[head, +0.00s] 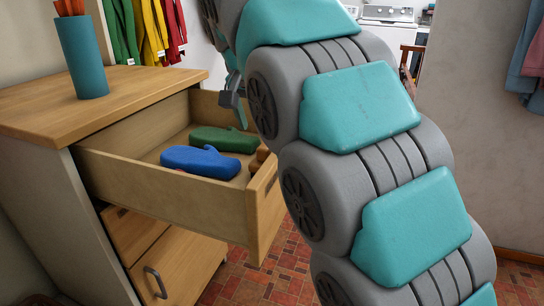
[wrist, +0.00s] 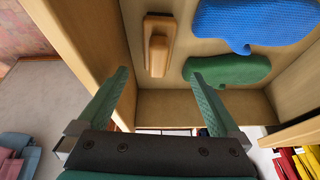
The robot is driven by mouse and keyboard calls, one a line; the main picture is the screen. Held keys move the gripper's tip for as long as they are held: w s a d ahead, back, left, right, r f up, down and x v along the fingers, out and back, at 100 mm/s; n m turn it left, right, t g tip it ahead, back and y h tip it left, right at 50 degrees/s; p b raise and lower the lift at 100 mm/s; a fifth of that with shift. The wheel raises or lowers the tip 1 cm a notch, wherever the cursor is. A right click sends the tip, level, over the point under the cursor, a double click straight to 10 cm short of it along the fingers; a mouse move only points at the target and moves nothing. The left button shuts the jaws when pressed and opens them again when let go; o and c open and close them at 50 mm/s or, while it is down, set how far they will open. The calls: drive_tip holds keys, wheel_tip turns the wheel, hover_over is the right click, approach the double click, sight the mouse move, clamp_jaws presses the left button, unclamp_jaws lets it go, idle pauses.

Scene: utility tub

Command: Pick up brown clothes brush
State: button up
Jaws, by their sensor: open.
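The brown clothes brush (wrist: 156,47) lies in the open drawer, near one wall, in the wrist view. In the head view only a small part of the brush (head: 261,156) shows behind the drawer's front panel. My gripper (wrist: 160,75) is open and empty above the drawer, its two green fingers spread wide. In the wrist view the brush appears between and beyond the fingertips, with no visible contact. In the head view my gripper (head: 239,112) is partly hidden behind my arm.
A blue oven mitt (head: 200,160) and a green oven mitt (head: 225,140) lie beside the brush in the drawer (head: 150,181). The drawer walls stand close around the brush. A teal cup (head: 82,60) stands on the cabinet top (head: 125,95). Coloured cloths hang behind.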

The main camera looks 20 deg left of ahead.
sight(270, 151)
drive_tip(key=shift+w+x, duration=0.25)
drive_tip(key=shift+x, duration=4.55)
drive_tip(key=shift+s+d, duration=0.15)
drive_tip(key=shift+c, duration=0.2)
clamp_jaws()
